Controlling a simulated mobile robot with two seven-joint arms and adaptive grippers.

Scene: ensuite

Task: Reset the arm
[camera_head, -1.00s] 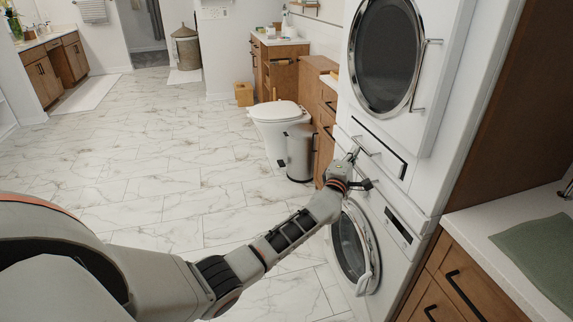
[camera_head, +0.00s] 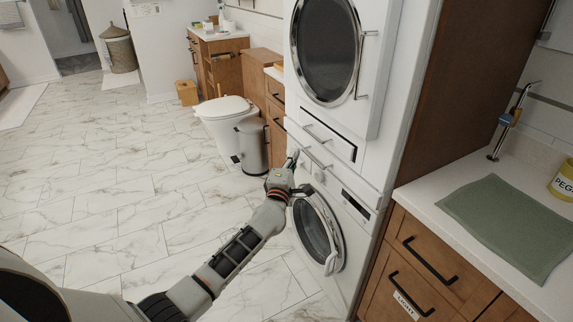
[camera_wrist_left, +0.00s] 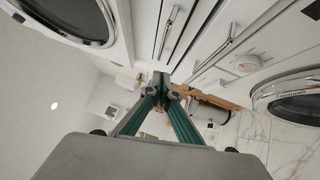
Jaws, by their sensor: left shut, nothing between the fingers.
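My left arm comes in from the lower left in the head view. Its left gripper (camera_head: 293,157) is beside the front of the stacked white laundry machines (camera_head: 380,130), near the upper left corner of the lower washer. In the left wrist view the green-sided fingers of the left gripper (camera_wrist_left: 165,88) meet at their tips, shut with nothing between them. I cannot tell whether the gripper touches the machine front. My right gripper is not in view.
The washer's round door (camera_head: 316,235) is just below the gripper. A bin (camera_head: 252,145) and toilet (camera_head: 222,110) stand behind. A counter (camera_head: 450,215) with a green mat (camera_head: 507,225) is at the right. Marble floor (camera_head: 110,185) at the left is clear.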

